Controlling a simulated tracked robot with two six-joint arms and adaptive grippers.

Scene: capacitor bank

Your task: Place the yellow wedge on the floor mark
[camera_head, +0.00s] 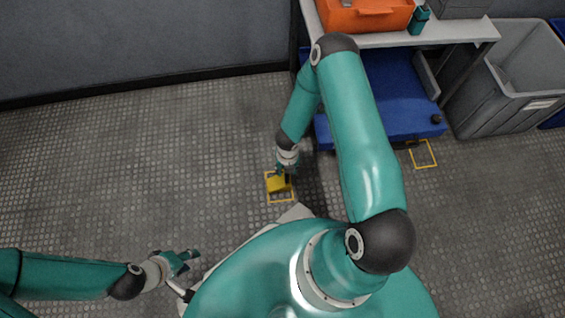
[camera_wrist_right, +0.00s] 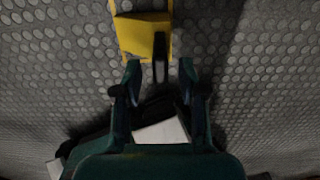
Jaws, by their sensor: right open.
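The yellow wedge (camera_head: 276,185) sits on the floor within the yellow square outline of the floor mark (camera_head: 281,202), close to its left side. The wedge also shows at the top of the right wrist view (camera_wrist_right: 140,36). My right gripper (camera_head: 283,171) is just above and beside the wedge. In the wrist view its fingers (camera_wrist_right: 160,75) are spread, with the wedge beyond their tips and nothing held between them. My left gripper (camera_head: 186,261) is at the lower left, away from the wedge, with its fingers apart and empty.
A second yellow floor outline (camera_head: 423,154) lies empty at the right. A blue cart (camera_head: 390,95) stands under a bench (camera_head: 440,38) carrying an orange case (camera_head: 365,14). A grey bin (camera_head: 510,85) stands at the right. The left floor is clear.

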